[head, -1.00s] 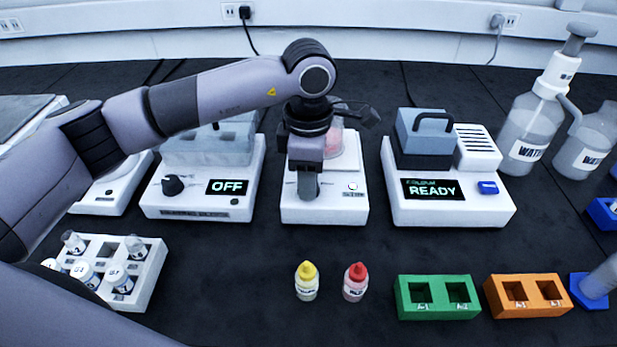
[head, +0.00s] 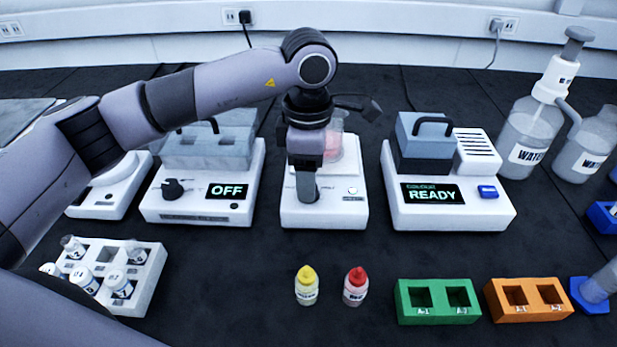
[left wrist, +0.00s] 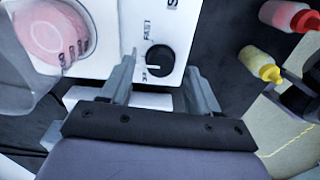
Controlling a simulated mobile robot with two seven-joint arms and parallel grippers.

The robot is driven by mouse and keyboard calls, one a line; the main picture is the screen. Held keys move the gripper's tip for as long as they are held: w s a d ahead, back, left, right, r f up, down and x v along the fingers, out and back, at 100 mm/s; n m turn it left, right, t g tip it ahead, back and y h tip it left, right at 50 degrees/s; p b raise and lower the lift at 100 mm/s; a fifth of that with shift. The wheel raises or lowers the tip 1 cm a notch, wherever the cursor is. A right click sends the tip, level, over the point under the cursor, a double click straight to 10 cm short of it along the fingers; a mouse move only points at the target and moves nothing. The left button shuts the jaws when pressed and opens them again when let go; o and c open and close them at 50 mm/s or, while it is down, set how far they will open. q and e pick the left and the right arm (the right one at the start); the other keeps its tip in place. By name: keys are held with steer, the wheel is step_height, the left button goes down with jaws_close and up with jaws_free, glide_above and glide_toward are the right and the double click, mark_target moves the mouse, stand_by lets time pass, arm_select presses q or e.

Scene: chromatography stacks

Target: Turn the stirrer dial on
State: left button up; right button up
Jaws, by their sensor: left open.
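The stirrer (head: 340,213) is a white box in the middle of the bench, with a beaker of pink liquid (head: 333,146) on its top. My left gripper (head: 308,197) points down at the stirrer's front and hides its dial in the head view. In the left wrist view the black stirrer dial (left wrist: 160,59) shows a white pointer line and printing that reads "FAST" beside it. The open fingers of my left gripper (left wrist: 160,77) stand on either side of the dial, apart from it.
A box reading OFF (head: 200,205) stands left of the stirrer, and a box reading READY (head: 450,212) stands right. A yellow-capped bottle (head: 307,288) and a red-capped bottle (head: 355,288) stand in front. A vial rack (head: 150,275) is at front left.

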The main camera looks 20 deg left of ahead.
arm_select(q)
step_height(320, 180, up, 5)
steer(key=shift+r, duration=0.2)
stand_by(0.5)
